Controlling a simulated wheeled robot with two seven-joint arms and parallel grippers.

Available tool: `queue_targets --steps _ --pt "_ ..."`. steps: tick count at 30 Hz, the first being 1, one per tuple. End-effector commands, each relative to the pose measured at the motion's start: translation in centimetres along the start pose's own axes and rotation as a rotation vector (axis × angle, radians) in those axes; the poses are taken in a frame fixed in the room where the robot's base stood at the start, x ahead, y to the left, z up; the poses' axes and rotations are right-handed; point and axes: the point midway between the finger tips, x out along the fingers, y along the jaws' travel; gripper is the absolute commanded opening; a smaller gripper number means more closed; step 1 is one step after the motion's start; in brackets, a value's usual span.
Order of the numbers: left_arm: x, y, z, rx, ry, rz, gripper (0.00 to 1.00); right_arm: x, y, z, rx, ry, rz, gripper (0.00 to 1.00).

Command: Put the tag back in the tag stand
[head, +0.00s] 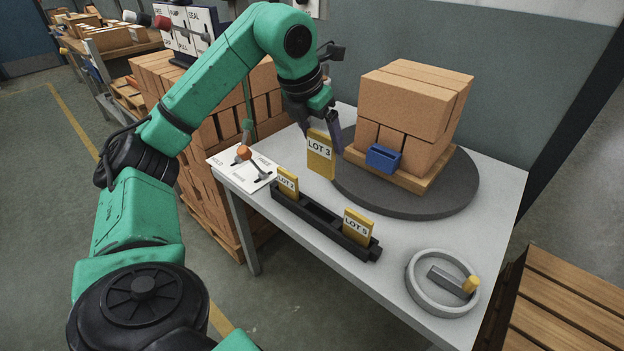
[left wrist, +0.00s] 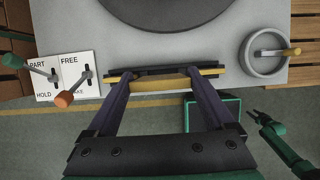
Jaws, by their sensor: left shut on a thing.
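My left gripper (head: 323,130) is shut on the yellow LOT 3 tag (head: 320,155) and holds it upright, label facing the head camera. The tag shows as a yellow strip between the fingers in the left wrist view (left wrist: 160,86). The black tag stand (head: 322,216) lies along the table's front edge. It holds the LOT 2 tag (head: 287,184) at its left end and the LOT 5 tag (head: 357,227) near its right end, with an open stretch between. The held tag appears above the stand, apart from it. What looks like my right gripper (left wrist: 256,115) shows small at the left wrist view's right.
A panel with levers (head: 240,170) is left of the stand. A grey ring (head: 413,280) with a yellow-ended bar sits at the right.

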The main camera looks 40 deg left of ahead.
Motion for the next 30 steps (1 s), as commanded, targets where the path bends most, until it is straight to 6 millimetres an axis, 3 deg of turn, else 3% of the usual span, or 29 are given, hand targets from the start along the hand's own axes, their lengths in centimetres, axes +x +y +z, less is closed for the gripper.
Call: queue_targets --steps 1,6,17,30 --pt "2.4 0.1 -1.1 -0.001 0.008 0.004 0.31 1.4 -0.5 0.1 0.002 0.001 -0.006 0.50" --pt "7.4 0.1 -3.2 -0.003 0.006 0.003 0.31 3.0 -1.5 0.1 0.004 0.003 -0.019 0.50" --pt "13.5 0.0 -5.6 -0.002 0.002 0.001 0.31 3.0 -0.8 -2.8 0.015 0.006 -0.011 0.50" --pt "14.5 0.0 -6.0 -0.002 -0.001 0.000 0.31 2.9 -0.8 -3.5 0.019 0.008 -0.010 0.50"
